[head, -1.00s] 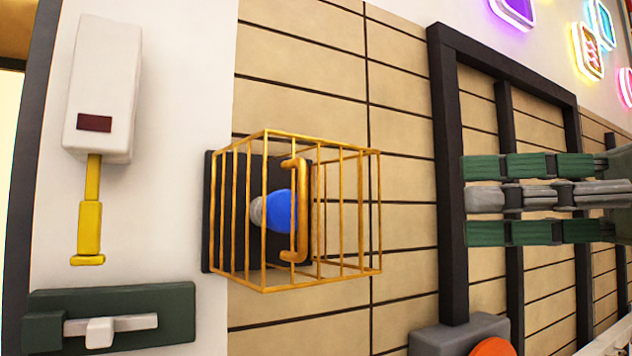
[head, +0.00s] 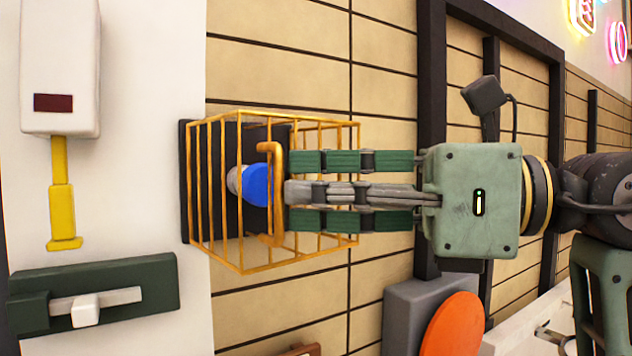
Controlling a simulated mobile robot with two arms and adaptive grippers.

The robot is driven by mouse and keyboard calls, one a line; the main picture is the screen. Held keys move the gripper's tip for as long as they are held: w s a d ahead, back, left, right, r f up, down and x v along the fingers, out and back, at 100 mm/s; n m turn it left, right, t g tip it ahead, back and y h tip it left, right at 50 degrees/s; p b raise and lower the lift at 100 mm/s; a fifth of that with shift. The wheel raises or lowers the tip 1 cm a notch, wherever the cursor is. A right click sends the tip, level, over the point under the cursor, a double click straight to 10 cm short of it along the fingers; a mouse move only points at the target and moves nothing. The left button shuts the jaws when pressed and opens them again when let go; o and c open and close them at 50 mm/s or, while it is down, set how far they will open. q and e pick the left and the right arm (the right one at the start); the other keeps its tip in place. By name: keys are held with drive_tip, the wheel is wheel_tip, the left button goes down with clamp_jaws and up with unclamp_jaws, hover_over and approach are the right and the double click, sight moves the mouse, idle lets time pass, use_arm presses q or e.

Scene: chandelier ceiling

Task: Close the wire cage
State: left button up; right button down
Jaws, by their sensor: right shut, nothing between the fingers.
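The gold wire cage (head: 240,268) is mounted on a dark backplate (head: 187,235) on the wall. A blue and grey knob-like object (head: 257,185) shows through its bars. A thick gold handle (head: 277,235) stands upright on the cage, in front of that object. My right gripper (head: 290,190) reaches in from the right, shut with nothing held. Its tips are just right of the handle and overlap the cage's right-hand bars; I cannot tell whether they touch. The fingers hide part of those bars. I cannot tell whether the cage's door stands ajar. My left gripper is not in view.
Left of the cage are a white box (head: 60,60) with a yellow rod (head: 62,200) and a dark green slide latch (head: 150,280). An orange disc (head: 452,325) on a grey box is below my right gripper. A black frame (head: 432,60) stands behind it.

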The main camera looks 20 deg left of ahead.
sight(275, 192)
drive_tip(key=a+b, duration=0.1)
drive_tip(key=s+a+t, duration=0.1)
drive_tip(key=a+m+b, duration=0.1)
drive_tip(key=shift+s+f+t+b, duration=0.1)
drive_tip(key=shift+s+t+b, duration=0.2)
drive_tip(key=shift+b, duration=0.05)
drive_tip(key=shift+s+a, duration=0.1)
drive_tip(key=shift+a, duration=0.2)
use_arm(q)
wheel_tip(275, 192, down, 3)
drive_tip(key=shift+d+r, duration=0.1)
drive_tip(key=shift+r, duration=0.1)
use_arm(e)
drive_tip(key=shift+d, duration=0.1)
